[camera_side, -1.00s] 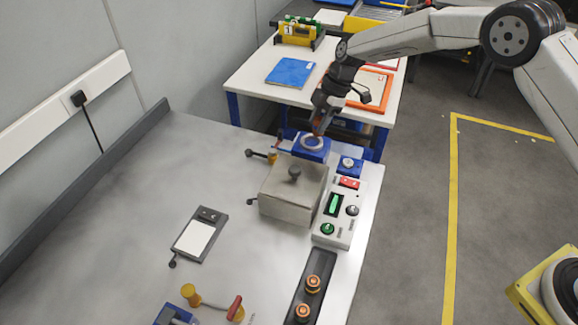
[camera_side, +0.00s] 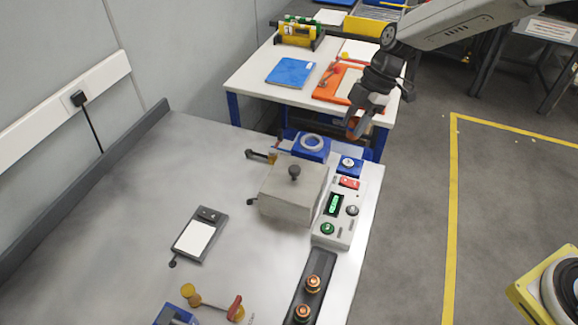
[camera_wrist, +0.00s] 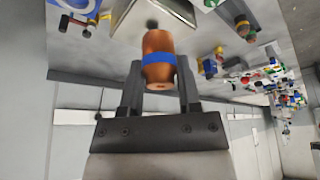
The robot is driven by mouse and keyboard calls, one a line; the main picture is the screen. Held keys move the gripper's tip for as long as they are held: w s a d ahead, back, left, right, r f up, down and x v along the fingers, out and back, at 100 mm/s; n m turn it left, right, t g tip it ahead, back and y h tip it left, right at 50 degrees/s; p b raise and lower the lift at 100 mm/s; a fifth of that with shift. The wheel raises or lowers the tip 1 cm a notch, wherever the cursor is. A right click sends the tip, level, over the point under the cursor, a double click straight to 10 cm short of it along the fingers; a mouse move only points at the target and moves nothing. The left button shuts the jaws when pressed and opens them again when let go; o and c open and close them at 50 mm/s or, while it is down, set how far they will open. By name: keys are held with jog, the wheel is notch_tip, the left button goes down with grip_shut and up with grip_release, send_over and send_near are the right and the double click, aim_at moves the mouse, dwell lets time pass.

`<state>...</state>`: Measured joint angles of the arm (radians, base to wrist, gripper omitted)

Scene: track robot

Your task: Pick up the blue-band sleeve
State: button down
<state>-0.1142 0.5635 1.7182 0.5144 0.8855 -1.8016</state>
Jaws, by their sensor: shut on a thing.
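The blue-band sleeve (camera_wrist: 158,60) is a copper-coloured cylinder with a blue stripe round it. In the wrist view it sits between the two dark fingers of my gripper (camera_wrist: 160,85), which is shut on it. In the side view my gripper (camera_side: 356,130) is in the air above and to the right of the blue block with a pale ring (camera_side: 312,143). Only a small copper-coloured bit of the sleeve shows there, and its blue band cannot be made out.
A grey box with a black knob (camera_side: 293,190) and a control panel (camera_side: 340,212) stand near the bench's right edge. A dark rail (camera_side: 295,290) holds two copper-coloured pieces. A white table (camera_side: 250,80) stands behind. The bench's left side is mostly clear.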

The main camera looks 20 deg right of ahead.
jog(key=shift+s+d+r, duration=0.1)
jog(key=shift+s+r, duration=0.1)
jog(key=shift+s, duration=0.2)
dwell(0.4)
